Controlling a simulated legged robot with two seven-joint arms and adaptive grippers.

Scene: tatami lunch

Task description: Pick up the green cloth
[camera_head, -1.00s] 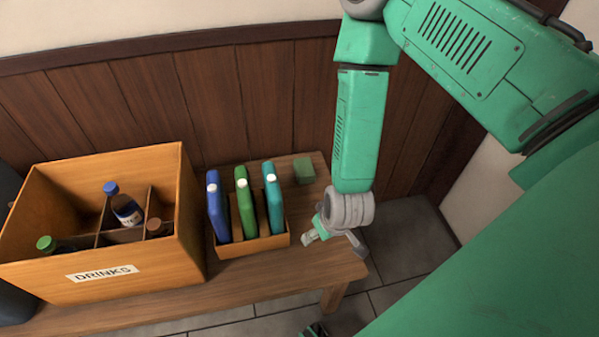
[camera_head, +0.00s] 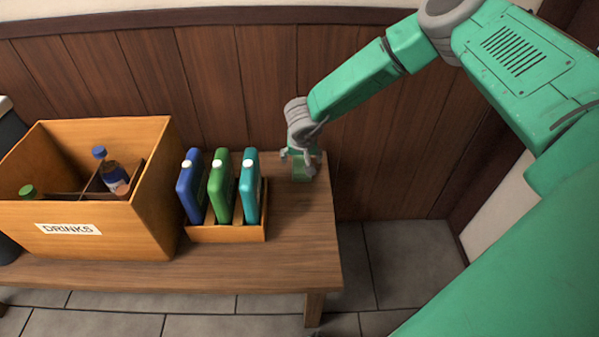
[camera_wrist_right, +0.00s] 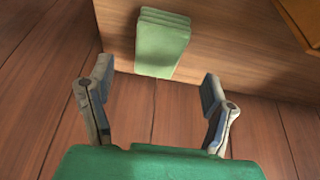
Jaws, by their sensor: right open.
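The green cloth (camera_head: 301,172) is a small folded stack on the wooden bench, near its back right corner. In the right wrist view the cloth (camera_wrist_right: 162,43) lies beyond the fingertips, near the bench edge, centred slightly left between the fingers. My right gripper (camera_head: 299,156) is at the cloth in the head view and partly hides it. In the right wrist view my right gripper (camera_wrist_right: 157,84) is open, its two fingers spread wide with nothing between them. My left gripper is not in view.
An orange drinks box (camera_head: 120,215) with bottles stands on the bench (camera_head: 300,225) at left. Beside it a small wooden rack (camera_head: 225,233) holds blue, green and teal flat containers. A wood-panelled wall (camera_head: 270,80) rises behind. The bench front right is clear.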

